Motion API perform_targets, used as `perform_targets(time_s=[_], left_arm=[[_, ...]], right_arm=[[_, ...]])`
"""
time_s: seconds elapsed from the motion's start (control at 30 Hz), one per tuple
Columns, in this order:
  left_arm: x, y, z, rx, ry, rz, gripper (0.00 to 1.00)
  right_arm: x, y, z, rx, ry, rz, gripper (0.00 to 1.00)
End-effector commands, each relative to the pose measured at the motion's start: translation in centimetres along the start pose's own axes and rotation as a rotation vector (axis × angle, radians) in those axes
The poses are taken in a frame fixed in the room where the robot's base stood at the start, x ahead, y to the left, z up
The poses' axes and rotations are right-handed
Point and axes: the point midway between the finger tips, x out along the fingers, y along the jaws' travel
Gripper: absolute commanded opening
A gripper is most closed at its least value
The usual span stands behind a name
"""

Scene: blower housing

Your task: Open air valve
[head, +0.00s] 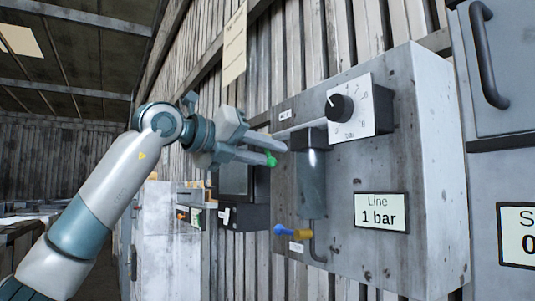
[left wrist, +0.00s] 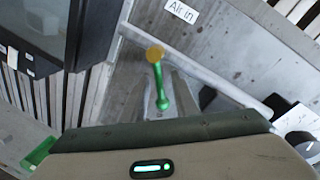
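The air valve has a green lever (left wrist: 160,85) with a brass-coloured end, seen in the left wrist view below the "Air in" label (left wrist: 181,11). In the head view only a small green part (head: 271,161) shows at my fingertips. My left gripper (head: 279,153) is beside the wall panel, its fingers pointing right. In the left wrist view its two fingers lie on either side of the lever's green end, with a gap between them. It looks open; I cannot tell whether a finger touches the lever. My right gripper is not in view.
The grey panel (head: 405,165) carries a black dial (head: 340,107), a "Line 1 bar" display (head: 381,211) and a grey filter body (head: 311,185). A second valve with a blue and yellow lever (head: 291,232) sits below. A dark box (head: 245,217) is behind the gripper.

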Motion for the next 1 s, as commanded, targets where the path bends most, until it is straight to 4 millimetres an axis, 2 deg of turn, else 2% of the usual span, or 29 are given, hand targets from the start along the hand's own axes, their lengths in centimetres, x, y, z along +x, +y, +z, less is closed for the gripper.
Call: perform_targets(time_s=[0.27,0.47,0.67,1.0], left_arm=[[-0.1,0.1,-0.1,0.000,0.000,0.000,0.27],[-1.2,0.1,-0.1,0.001,-0.002,0.000,0.27],[-3.9,0.3,-0.2,0.001,-0.003,0.000,0.27],[-10.7,0.3,-0.3,0.002,-0.003,0.001,0.27]], right_arm=[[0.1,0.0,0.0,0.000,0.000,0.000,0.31],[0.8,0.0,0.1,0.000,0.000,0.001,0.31],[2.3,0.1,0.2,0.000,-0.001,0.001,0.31],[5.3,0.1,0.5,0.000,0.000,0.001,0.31]])
